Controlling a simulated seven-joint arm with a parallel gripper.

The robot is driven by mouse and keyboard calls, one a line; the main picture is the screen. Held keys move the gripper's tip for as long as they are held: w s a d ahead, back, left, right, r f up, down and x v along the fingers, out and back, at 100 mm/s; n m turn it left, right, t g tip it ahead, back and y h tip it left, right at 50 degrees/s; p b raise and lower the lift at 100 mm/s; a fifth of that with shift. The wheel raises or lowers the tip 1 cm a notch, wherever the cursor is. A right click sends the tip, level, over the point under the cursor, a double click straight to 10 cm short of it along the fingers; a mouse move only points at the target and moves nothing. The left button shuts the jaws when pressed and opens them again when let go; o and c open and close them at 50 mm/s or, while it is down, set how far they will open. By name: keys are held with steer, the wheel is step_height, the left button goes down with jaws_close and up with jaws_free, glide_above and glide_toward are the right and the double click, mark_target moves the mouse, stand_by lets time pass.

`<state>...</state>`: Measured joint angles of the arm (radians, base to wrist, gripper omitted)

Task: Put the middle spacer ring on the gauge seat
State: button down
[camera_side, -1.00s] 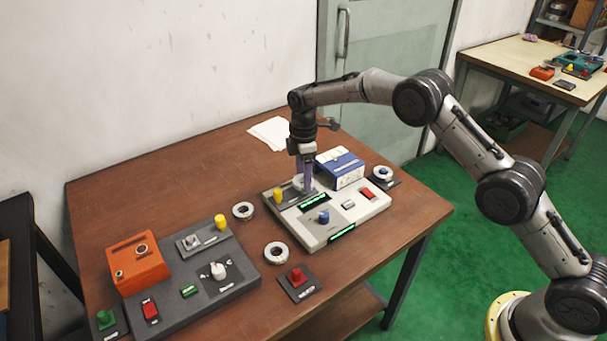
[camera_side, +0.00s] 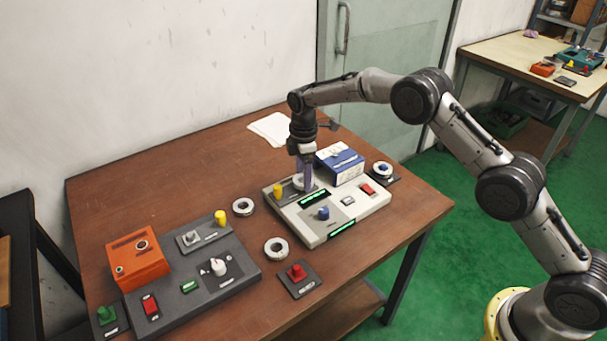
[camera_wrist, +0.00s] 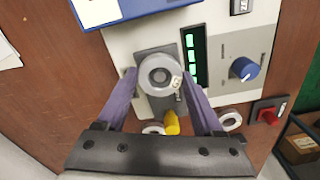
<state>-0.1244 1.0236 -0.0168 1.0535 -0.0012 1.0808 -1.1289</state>
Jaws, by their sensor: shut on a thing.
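A grey metal spacer ring (camera_wrist: 149,86) is between the two purple fingers of my gripper (camera_wrist: 159,73), which is shut on it. The ring is over the dark plate on the pale gauge box (camera_side: 350,220), around a round centre; I cannot tell whether it rests fully on the seat. In the side view, my gripper (camera_side: 304,184) stands upright at the box's back left corner, and its fingers partly hide the ring. Two other rings lie on the table: one near the back (camera_side: 243,198) and one nearer the front (camera_side: 276,239).
A yellow knob (camera_side: 278,190) is close beside my fingers. A grey control panel with an orange box (camera_side: 138,262) is at the left. The table's back left is clear.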

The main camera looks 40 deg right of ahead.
jaws_free()
steer(key=shift+r, duration=3.8)
